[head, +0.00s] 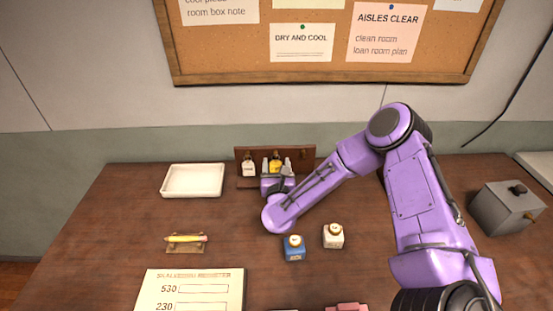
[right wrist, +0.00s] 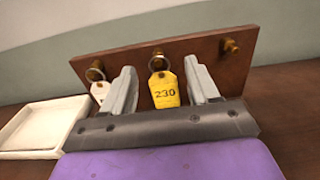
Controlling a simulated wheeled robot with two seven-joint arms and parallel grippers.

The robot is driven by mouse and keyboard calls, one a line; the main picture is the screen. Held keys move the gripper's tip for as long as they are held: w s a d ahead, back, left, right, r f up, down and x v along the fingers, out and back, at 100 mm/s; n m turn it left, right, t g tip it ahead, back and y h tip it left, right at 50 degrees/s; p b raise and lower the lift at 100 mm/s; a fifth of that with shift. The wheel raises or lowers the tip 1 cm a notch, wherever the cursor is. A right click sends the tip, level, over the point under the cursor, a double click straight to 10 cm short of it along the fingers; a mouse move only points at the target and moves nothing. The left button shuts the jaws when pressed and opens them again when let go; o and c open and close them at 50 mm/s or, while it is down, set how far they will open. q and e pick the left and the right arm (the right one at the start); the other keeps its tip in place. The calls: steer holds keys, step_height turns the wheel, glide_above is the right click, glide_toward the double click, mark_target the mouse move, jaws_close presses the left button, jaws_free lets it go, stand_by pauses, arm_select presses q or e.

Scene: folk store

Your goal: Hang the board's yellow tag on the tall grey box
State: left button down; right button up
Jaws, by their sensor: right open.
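The brown wooden board (head: 301,157) stands upright at the back of the table. The yellow tag (right wrist: 166,93) hangs by a ring from its middle peg and reads 230; it also shows in the head view (head: 276,163). My right gripper (head: 277,170) is open, with one finger on each side of the yellow tag. I cannot tell whether the fingers touch it. A grey box (head: 496,212) with a dark knob on top and a small peg on its side stands at the table's right. My left gripper is not in view.
A white tag (head: 248,168) hangs on the board's left peg; the right peg (right wrist: 231,46) is bare. A white tray (head: 193,181), a pencil on a rest (head: 186,239), a register sheet (head: 190,291), a blue block (head: 293,248) and a white block (head: 333,236) lie around.

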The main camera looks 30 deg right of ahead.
steer(key=shift+x, duration=1.05)
steer(key=shift+a, duration=0.1)
steer(key=c, duration=1.1)
steer(key=shift+r, duration=0.3)
